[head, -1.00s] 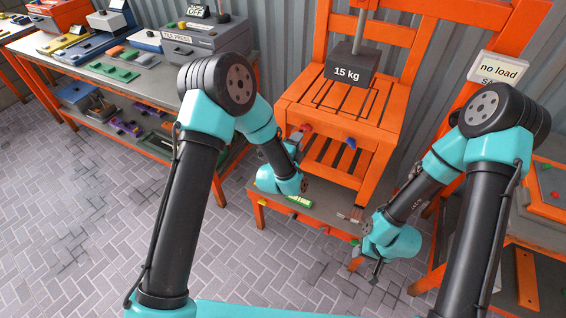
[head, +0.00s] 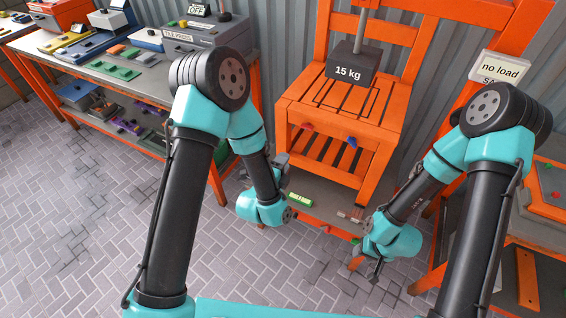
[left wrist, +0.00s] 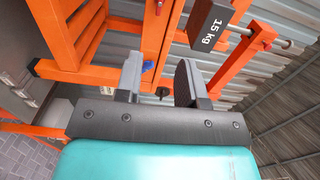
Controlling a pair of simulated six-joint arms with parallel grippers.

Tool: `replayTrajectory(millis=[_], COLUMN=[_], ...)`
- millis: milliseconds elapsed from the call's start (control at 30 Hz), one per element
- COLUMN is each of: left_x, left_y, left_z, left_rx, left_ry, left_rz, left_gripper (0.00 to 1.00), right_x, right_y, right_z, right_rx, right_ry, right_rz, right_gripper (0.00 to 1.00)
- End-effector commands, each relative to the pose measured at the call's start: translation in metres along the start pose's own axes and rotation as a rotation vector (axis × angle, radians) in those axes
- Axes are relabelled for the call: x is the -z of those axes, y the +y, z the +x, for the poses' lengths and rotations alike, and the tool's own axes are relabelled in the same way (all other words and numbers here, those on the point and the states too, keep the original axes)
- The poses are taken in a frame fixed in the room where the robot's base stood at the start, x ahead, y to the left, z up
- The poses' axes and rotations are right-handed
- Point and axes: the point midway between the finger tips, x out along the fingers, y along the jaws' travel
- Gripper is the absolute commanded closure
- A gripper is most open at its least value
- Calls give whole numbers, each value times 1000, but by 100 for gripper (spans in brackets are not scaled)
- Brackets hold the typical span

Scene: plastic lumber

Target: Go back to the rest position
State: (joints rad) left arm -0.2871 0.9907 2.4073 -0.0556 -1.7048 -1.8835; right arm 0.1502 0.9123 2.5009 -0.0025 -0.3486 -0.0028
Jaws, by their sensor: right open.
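My left gripper (head: 281,160) is to the left of the orange slatted stand (head: 340,105), apart from its red knob (head: 307,126) and blue knob (head: 352,142). In the left wrist view the left gripper (left wrist: 160,82) shows two grey fingers set apart, with nothing held between them. The blue knob (left wrist: 147,66) shows beyond the fingers there. My right gripper (head: 374,272) hangs low at the lower middle right, in front of the low bench. It is open, and I see nothing in it.
A 15 kg weight (head: 352,64) hangs on a rod above the stand. A low bench (head: 322,204) holds a green piece (head: 299,200). A workbench (head: 150,87) with machines stands at the left, and an orange table (head: 545,190) at the right. The paved floor at left is clear.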

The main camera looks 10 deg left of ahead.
Motion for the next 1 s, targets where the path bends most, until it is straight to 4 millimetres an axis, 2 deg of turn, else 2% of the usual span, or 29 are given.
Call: replayTrajectory(millis=[267, 433, 667, 867, 1000], left_x=[-1, -12, -40, -62, -74], left_y=[2, 18, 67, 111, 137], left_z=[0, -6, -31, -69, -102], left_rx=[-8, -92, -349, -580, -722], left_ry=[-1, -11, -95, -257, -420], left_rz=[-11, -122, -487, -853, -1106], left_gripper=[64, 64, 64, 64, 64], right_x=[0, 0, 0, 0, 0], right_y=[0, 0, 0, 0, 0], right_z=[0, 0, 0, 0, 0], right_rx=[0, 0, 0, 0, 0], right_ry=[0, 0, 0, 0, 0], right_rz=[0, 0, 0, 0, 0], right_gripper=[57, 57, 57, 57, 57])
